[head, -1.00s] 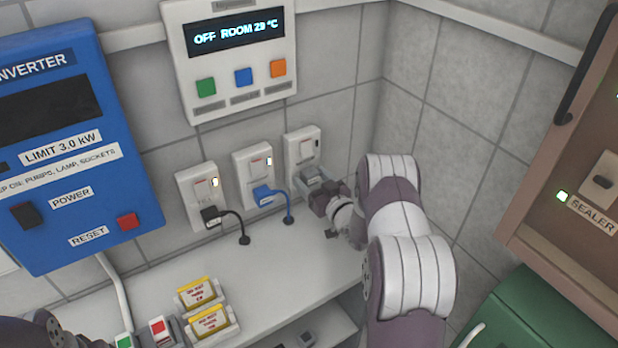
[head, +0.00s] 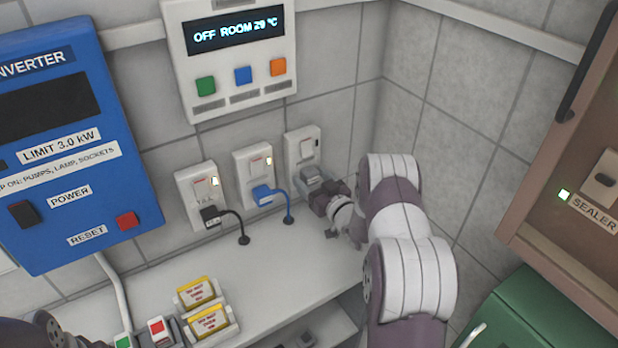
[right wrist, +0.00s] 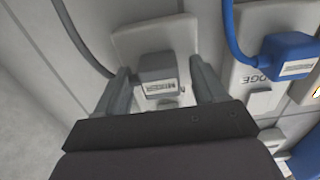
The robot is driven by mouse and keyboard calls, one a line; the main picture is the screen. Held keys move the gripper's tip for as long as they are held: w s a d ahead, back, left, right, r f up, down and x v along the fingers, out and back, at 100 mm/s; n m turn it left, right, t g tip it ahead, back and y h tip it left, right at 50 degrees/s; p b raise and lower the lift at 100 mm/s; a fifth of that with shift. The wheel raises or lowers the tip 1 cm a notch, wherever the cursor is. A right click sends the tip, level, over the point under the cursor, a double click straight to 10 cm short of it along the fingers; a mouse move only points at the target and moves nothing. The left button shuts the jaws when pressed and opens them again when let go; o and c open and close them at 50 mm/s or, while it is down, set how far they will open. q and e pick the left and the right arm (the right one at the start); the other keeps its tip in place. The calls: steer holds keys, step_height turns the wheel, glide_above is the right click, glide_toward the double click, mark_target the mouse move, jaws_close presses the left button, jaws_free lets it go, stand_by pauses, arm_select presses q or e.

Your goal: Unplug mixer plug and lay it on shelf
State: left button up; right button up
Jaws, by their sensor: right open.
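The grey mixer plug (right wrist: 160,76) sits in the rightmost wall socket (head: 302,147); its label shows in the right wrist view. My right gripper (right wrist: 160,90) is open, with one finger on each side of the plug; I cannot tell whether they touch it. In the head view the right gripper (head: 318,190) is at that socket and hides part of the plug. The shelf (head: 270,250) is the pale surface below the sockets. My left gripper is not in view; only a dark part of my left arm shows at the lower left.
A blue plug (head: 262,194) and a black plug (head: 212,214) sit in the neighbouring sockets, with cords running down to the shelf. Yellow-topped blocks (head: 197,291) stand at the shelf's front left. A blue inverter box (head: 75,150) hangs at left. The shelf's middle is clear.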

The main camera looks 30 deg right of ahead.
mark_target(313, 180)
jaws_close()
steer(key=shift+s+d+p, duration=0.15)
steer(key=shift+s+p, duration=0.25)
steer(key=shift+s, duration=1.1)
steer(key=shift+s+d+p, duration=0.1)
steer(key=shift+s+p, duration=0.3)
steer(key=shift+s, duration=1.1)
